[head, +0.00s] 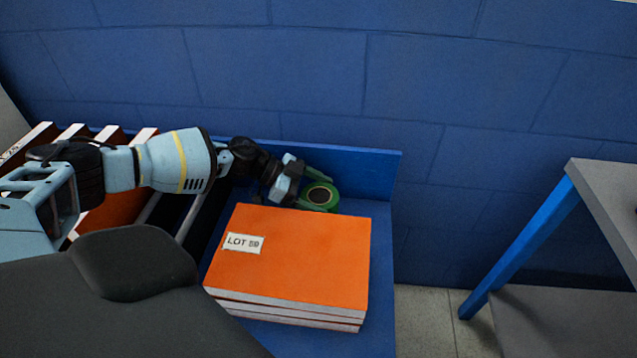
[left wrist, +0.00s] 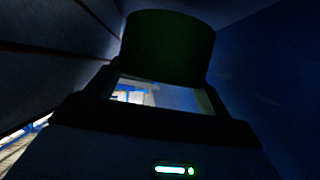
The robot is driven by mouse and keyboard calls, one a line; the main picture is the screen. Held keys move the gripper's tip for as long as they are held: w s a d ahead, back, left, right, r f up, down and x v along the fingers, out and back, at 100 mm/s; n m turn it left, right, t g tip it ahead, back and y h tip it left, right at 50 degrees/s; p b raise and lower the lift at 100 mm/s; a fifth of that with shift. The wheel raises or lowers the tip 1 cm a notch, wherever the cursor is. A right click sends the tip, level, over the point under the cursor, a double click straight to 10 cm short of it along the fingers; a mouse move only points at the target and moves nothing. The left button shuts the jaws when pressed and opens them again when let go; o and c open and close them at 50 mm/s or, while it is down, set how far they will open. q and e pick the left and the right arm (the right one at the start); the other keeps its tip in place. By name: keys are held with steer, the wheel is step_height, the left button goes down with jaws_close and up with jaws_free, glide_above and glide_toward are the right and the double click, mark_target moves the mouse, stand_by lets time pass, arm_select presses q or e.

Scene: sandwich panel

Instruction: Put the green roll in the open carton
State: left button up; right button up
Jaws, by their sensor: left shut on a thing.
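The green roll (head: 333,197) is a short ring with a dark core, at the back of the blue bench, behind the orange stack. In the left wrist view it is a dark green cylinder (left wrist: 170,45) straight ahead of the hand. My left gripper (head: 303,189) reaches across from the left and is shut on the roll. The dim light and the stack hide whether the roll touches the bench. I see no open carton in either view. My right gripper is not in view.
A stack of orange-topped panels (head: 295,255) with a LOT label lies on the blue bench (head: 381,285), close in front of the roll. Upright orange boards (head: 110,205) stand at left. A blue wall rises behind. A grey-topped table (head: 604,184) stands at right, across bare floor.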

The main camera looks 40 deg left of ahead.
mark_target(318, 203)
arm_select(q)
steer(key=shift+f+b, duration=0.4)
steer(key=shift+f, duration=1.3)
steer(key=shift+f, duration=0.1)
steer(key=o, duration=0.9)
steer(key=p+v, duration=0.1)
steer(key=v, duration=0.6)
steer(key=shift+s+a+r, duration=0.1)
steer(key=shift+a+r, duration=0.05)
steer(key=shift+r, duration=0.15)
